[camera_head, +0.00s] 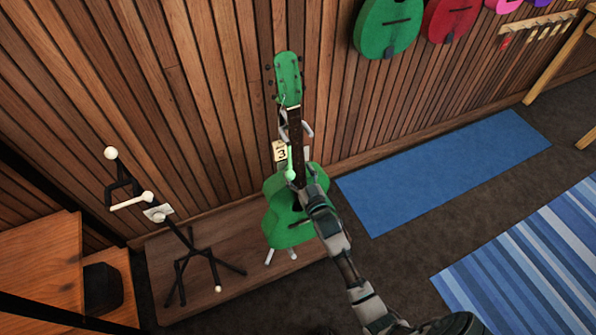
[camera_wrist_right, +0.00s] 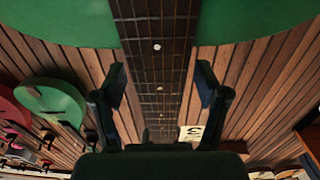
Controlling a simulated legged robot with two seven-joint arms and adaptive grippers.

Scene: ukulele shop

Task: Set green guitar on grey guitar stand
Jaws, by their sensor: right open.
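The green guitar (camera_head: 287,215) is upright, with its head near the plank wall and its body low over the wooden platform. It appears to rest on the light grey guitar stand (camera_head: 307,130), whose upper arms show by the neck and whose feet show below the body. My right gripper (camera_head: 304,180) is at the lower neck, just above the body. In the right wrist view the open fingers (camera_wrist_right: 160,88) lie on either side of the dark fretboard (camera_wrist_right: 158,45), with gaps on both sides. The guitar hides most of the stand. My left gripper is not in view.
An empty black stand with white tips (camera_head: 181,262) stands on the platform (camera_head: 232,285) to the left. A card with a 3 (camera_head: 280,151) is beside the neck. Wooden steps (camera_head: 40,265) are at far left. A blue mat (camera_head: 440,170) lies right; guitars hang above.

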